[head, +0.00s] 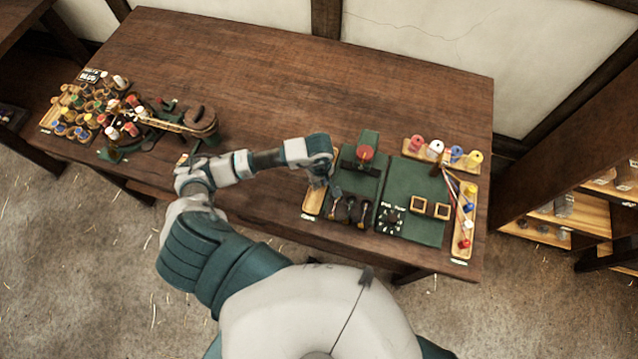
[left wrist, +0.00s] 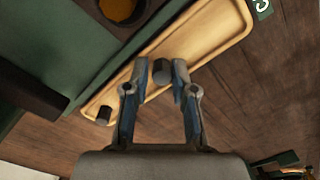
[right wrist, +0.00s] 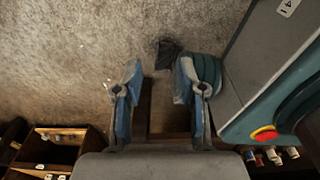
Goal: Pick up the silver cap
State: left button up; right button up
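A small grey, silver-looking cap (left wrist: 161,71) stands on the narrow wooden tray (left wrist: 205,38) in the left wrist view. My left gripper (left wrist: 160,77) is over the tray, with its fingers partly closed on either side of this cap. A small gap seems to show by the left finger, and a firm grip is not visible. A darker cap (left wrist: 103,115) is near the tray's other end. In the head view my left gripper (head: 320,183) hides most of the tray (head: 312,205). My right gripper (right wrist: 157,88) is open and empty above the floor.
A green mat (head: 358,190) with a red-topped fixture lies just right of the tray. Another mat (head: 418,175) has bobbins and a tray of pins beside it. Crowded spools (head: 95,110) stand at the table's left. The table's middle back is clear.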

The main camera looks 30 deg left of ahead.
pick_arm(q)
grip_shut()
jog(key=shift+a, duration=0.1)
